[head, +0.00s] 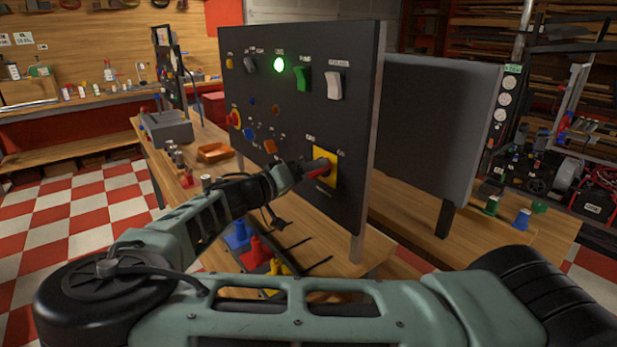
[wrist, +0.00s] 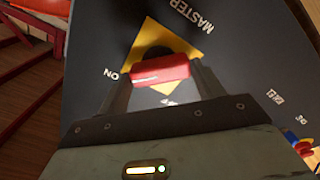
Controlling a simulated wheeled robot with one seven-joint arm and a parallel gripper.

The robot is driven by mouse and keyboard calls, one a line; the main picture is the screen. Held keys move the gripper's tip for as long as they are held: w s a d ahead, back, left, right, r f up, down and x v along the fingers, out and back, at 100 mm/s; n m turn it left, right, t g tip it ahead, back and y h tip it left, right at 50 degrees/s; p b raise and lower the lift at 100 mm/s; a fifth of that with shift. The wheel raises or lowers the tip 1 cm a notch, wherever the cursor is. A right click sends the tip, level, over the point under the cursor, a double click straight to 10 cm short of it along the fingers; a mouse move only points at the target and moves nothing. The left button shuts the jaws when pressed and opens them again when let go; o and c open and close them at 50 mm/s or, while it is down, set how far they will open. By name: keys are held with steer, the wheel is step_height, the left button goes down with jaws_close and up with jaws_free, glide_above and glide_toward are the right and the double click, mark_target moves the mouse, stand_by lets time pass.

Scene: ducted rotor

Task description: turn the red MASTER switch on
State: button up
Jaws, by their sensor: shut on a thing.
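The red MASTER switch handle (wrist: 160,75) is on a yellow plate (wrist: 133,62) on the dark panel. In the wrist view the handle lies nearly level, its left end toward the ON label. A second small label below it is unreadable. My gripper (wrist: 160,84) is shut on the handle, with one dark finger at each side. In the head view my gripper (head: 298,171) reaches the panel's lower right, where the yellow plate (head: 332,161) shows behind the red handle (head: 318,167). The fingertips are small and partly hidden there.
The panel (head: 300,115) also carries a lit green lamp (head: 279,65), a green rocker (head: 302,78), a white rocker (head: 335,86) and several small knobs. It stands on a wooden bench (head: 367,257). An orange tray (head: 214,152) lies left of it.

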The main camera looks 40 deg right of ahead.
steer(key=shift+o, duration=0.2)
steer(key=shift+f, duration=0.1)
steer(key=o, duration=1)
steer(key=shift+c, duration=0.2)
steer(key=shift+a, duration=0.1)
steer(key=a+b, duration=0.3)
steer(key=a, duration=1.4)
steer(key=shift+s+a, duration=0.15)
steer(key=shift+s, duration=0.15)
